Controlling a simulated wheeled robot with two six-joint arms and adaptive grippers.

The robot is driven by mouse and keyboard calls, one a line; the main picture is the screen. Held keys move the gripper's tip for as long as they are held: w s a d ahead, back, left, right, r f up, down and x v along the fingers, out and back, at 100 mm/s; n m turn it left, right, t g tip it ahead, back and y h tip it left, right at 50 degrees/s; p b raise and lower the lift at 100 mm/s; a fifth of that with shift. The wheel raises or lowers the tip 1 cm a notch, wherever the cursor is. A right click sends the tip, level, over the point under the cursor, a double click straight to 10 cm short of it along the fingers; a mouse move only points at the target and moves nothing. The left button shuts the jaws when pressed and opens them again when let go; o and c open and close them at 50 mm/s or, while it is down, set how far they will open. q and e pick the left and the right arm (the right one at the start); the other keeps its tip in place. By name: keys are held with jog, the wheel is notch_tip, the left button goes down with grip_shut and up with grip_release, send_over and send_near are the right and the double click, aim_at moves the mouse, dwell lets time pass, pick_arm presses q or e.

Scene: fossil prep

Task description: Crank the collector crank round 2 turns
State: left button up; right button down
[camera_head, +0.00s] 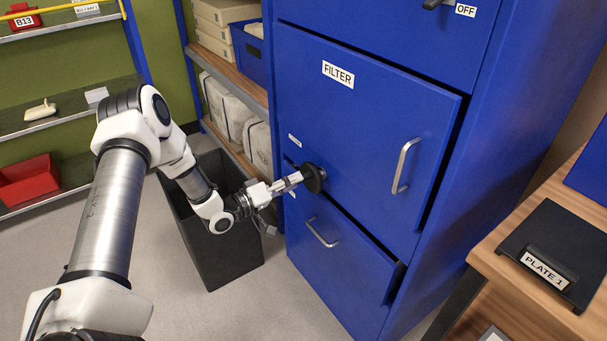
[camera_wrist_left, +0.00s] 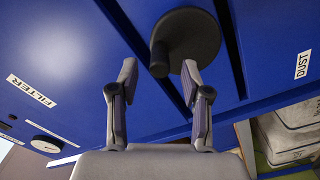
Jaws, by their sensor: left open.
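The collector crank (camera_head: 315,177) is a black disc with a knob on the front of the blue cabinet, by the edge between the filter door and the lower drawer. In the left wrist view the disc (camera_wrist_left: 192,36) shows with its dark knob handle (camera_wrist_left: 160,60) sticking out towards me. My left gripper (camera_head: 297,180) is open at the crank. In the wrist view its two fingertips (camera_wrist_left: 158,74) stand on either side of the knob handle, apart from each other. Whether either finger touches the knob, I cannot tell. My right gripper is not in view.
The blue cabinet has a filter door (camera_head: 362,120) with a vertical handle (camera_head: 405,166) and a lower drawer handle (camera_head: 322,234). A dark open bin (camera_head: 225,265) stands below my left arm. A wooden bench (camera_head: 500,262) with a plate holder is at right.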

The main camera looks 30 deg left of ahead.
pick_arm(q)
jog(key=x, duration=0.3)
jog(key=shift+w+d+f, duration=0.1)
jog(key=shift+f, duration=0.05)
jog(key=shift+w+d, duration=0.1)
jog(key=shift+w, duration=0.25)
grip_shut()
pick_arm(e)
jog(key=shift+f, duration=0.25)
pick_arm(q)
jog(key=shift+d+m, duration=0.15)
jog(key=shift+m, duration=0.25)
